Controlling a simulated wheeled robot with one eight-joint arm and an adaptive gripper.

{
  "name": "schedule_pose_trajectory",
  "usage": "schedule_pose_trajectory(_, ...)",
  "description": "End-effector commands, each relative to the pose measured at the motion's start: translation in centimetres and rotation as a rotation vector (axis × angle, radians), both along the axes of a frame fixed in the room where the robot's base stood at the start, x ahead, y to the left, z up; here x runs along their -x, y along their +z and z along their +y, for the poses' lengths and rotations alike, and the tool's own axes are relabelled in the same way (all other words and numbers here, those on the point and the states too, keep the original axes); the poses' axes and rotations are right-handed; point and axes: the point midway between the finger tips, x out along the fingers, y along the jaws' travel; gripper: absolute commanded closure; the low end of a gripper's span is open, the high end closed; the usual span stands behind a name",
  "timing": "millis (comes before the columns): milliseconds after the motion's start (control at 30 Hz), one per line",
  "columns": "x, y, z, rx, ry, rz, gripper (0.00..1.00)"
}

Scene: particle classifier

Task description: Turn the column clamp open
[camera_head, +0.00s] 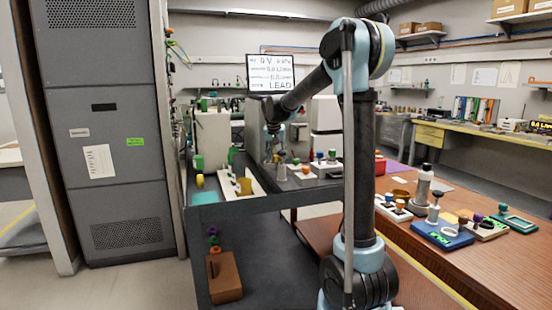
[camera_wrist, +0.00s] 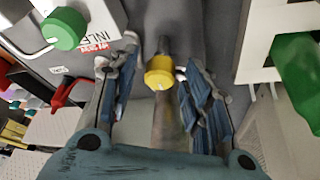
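A round yellow knob (camera_wrist: 160,76) with a small white mark sits on a short dark stem in the wrist view. A greyish tube-like part (camera_wrist: 166,125) extends below it. I cannot tell for certain whether this knob is the column clamp. My gripper (camera_wrist: 161,60) is open, with one blue-padded finger on each side of the knob and a visible gap to both. In the head view my gripper (camera_head: 272,148) points down over the dark bench at the back, and its fingertips are too small to make out.
A green knob (camera_wrist: 64,29) on a white block marked INLET and a red lever (camera_wrist: 70,91) lie left of my gripper. A green part (camera_wrist: 299,64) stands close on the right. A screen (camera_head: 272,74) hangs behind. A wooden block (camera_head: 224,277) rests on the lower shelf.

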Motion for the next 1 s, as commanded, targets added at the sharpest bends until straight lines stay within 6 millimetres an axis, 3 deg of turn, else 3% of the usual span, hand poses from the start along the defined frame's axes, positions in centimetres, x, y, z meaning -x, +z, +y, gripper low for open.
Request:
schedule_pose_trajectory(33,0.0,0.01,0.0,0.0,0.0,0.0,0.72)
schedule_pose_trajectory(133,0.0,0.01,0.01,0.0,0.0,0.0,0.94)
schedule_pose_trajectory(167,0.0,0.01,0.01,0.0,0.0,0.0,0.98)
schedule_pose_trajectory(567,0.04,0.01,-0.06,0.0,0.045,0.0,0.98)
schedule_pose_trajectory(1000,-0.04,0.02,-0.39,-0.001,0.372,0.0,0.98)
